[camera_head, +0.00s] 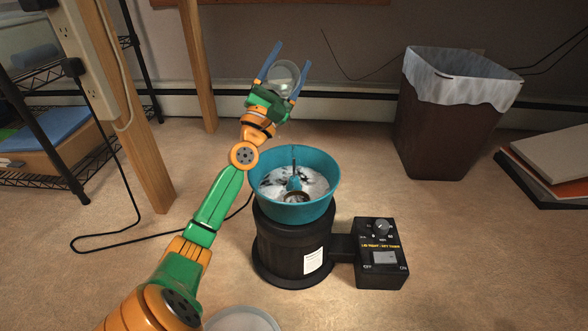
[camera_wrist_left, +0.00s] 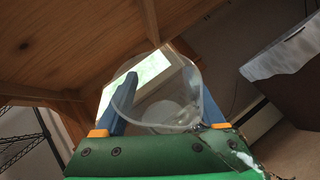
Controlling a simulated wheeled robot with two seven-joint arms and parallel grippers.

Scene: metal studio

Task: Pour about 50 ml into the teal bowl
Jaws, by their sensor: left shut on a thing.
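The teal bowl (camera_head: 322,160) sits on top of a black cylindrical machine (camera_head: 283,241). It has a central post and a shiny, mottled grey-white inside; I cannot tell whether that is liquid. My left gripper (camera_head: 279,72) is raised above and behind the bowl's far rim in the picture, with its blue fingers shut on a clear cup (camera_head: 285,75). The cup also shows between the fingers in the left wrist view (camera_wrist_left: 175,100). I cannot make out how much is in the cup. My right gripper is in neither view.
A black control box (camera_head: 380,255) with a knob is joined to the machine's right side. A lined trash bin (camera_head: 450,130) stands at the back right, beside stacked boards (camera_head: 555,160). A wooden post (camera_head: 145,160) and wire shelf (camera_head: 40,180) stand left. A cable crosses the floor.

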